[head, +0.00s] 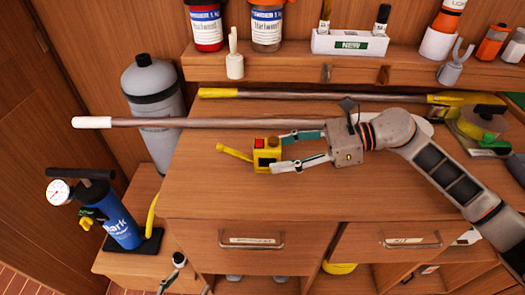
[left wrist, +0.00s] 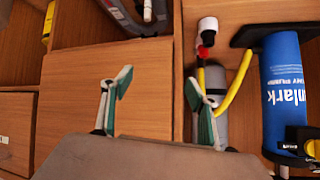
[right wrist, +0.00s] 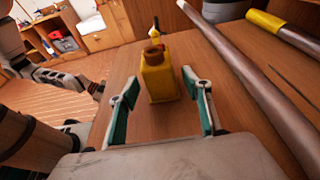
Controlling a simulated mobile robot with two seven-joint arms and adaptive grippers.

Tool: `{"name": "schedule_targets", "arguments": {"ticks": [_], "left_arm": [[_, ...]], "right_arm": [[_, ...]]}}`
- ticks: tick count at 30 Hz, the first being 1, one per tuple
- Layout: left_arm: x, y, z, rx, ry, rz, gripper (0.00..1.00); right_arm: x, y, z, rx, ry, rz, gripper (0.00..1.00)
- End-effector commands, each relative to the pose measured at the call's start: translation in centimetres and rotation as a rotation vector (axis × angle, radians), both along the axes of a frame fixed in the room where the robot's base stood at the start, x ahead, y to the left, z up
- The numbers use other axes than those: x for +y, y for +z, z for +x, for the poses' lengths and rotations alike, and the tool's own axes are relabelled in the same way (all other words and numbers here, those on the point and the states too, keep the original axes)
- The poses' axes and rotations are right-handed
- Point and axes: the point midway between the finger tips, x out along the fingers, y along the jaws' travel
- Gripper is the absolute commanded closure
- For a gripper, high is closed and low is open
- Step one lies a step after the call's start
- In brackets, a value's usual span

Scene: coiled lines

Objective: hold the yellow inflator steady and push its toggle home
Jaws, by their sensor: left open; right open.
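The yellow inflator (head: 266,158) sits on the wooden worktop, with a red part on top and a yellow lever-like toggle (head: 234,152) sticking out to the left. It also shows in the right wrist view (right wrist: 159,80), straight ahead. My right gripper (head: 286,152) is open, its green-padded fingertips at the inflator's near end, one on either side; I cannot tell whether they touch. My left gripper (head: 190,276) is mostly out of the head view, low in front of the worktop. In the left wrist view its fingers (left wrist: 157,95) are open and empty.
A white-tipped pole (head: 200,123) lies behind the inflator. A blue pump (head: 119,222) with a gauge and a grey cylinder (head: 152,95) stand left of the worktop. Drawers (head: 251,241) are below; a shelf (head: 290,68) with jars runs behind. The worktop left of the inflator is clear.

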Motion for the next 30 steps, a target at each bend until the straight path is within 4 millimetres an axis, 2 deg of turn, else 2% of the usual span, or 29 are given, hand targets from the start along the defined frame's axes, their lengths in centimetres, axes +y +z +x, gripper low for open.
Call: {"name": "schedule_targets", "arguments": {"ticks": [6,18,19,23,30], "left_arm": [[0.0,-0.3,-0.1,0.004,-0.002,0.003,0.41],[0.2,-0.1,0.0,0.001,0.000,0.006,0.41],[0.2,-0.1,0.0,0.000,0.000,0.006,0.41],[0.2,0.0,0.1,-0.001,0.000,0.006,0.41],[0.2,0.0,0.2,-0.003,0.001,0.006,0.41]], "right_arm": [[1.8,-0.7,0.0,0.003,0.001,0.000,0.51],[2.3,-0.8,0.0,0.001,0.001,0.000,0.51],[2.3,-0.8,0.0,0.001,0.001,0.000,0.54],[2.3,-0.8,0.0,0.001,0.001,0.000,0.87],[2.3,-0.8,0.0,0.001,0.001,0.000,0.87]]}}
